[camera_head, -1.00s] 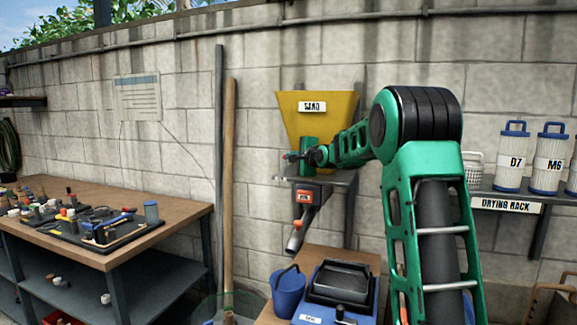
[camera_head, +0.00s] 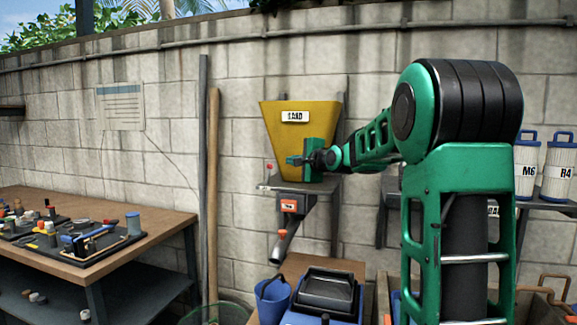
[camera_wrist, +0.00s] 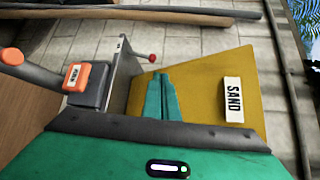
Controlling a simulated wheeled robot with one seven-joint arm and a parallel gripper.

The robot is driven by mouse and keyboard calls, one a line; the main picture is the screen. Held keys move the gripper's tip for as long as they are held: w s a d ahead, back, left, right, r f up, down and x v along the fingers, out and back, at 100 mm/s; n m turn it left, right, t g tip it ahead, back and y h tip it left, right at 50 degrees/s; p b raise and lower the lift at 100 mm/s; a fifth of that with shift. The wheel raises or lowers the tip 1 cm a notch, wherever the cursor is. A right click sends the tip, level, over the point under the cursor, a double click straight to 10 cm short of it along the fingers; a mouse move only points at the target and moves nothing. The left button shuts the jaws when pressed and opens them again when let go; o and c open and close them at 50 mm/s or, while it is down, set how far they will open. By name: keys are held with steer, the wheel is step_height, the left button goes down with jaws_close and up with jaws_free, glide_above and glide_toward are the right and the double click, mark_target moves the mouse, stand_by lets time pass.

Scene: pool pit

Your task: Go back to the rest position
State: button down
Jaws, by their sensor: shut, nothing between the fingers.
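My gripper (camera_head: 294,160) is stretched out in front of the yellow sand hopper (camera_head: 283,128) in the head view. In the wrist view my gripper (camera_wrist: 162,97) shows its two green fingers together, with nothing between them. The yellow hopper (camera_wrist: 200,85) with its SAND label lies behind the fingers there. I cannot tell whether the fingertips touch it. My arm reaches in from the right of the head view, bent at a high elbow.
Below the hopper are a shelf (camera_head: 318,187) and a spout (camera_head: 285,245). A blue bucket (camera_head: 272,294) and a blue box with a dark tray (camera_head: 326,290) stand under it. A workbench (camera_head: 160,226) with tools is at left. White canisters (camera_head: 557,170) stand at right. Two poles (camera_head: 212,190) lean on the wall.

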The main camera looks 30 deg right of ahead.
stand_by(0.3)
steer(key=s+a+f+n+g+h, duration=0.1)
steer(key=s+a+f+n+g, duration=0.2)
steer(key=s+f, duration=0.6)
steer(key=s+f+n+g, duration=0.45)
steer(key=s+f, duration=0.25)
steer(key=s, duration=0.4)
steer(key=s+a+f+n+g, duration=0.2)
steer(key=s+f+g, duration=0.1)
steer(key=s, duration=0.7)
steer(key=s+a+f+n+g+y, duration=0.1)
steer(key=s+f, duration=0.4)
steer(key=s, duration=0.5)
steer(key=s+a+f+n+g, duration=0.3)
steer(key=s+a+f+g, duration=0.1)
steer(key=s, duration=0.6)
steer(key=shift+s+a+f+g+y, duration=0.25)
steer(key=shift+s+f+g+y, duration=0.15)
steer(key=shift+f+g, duration=0.1)
steer(key=shift+w+f, duration=0.25)
steer(key=shift+w, duration=0.4)
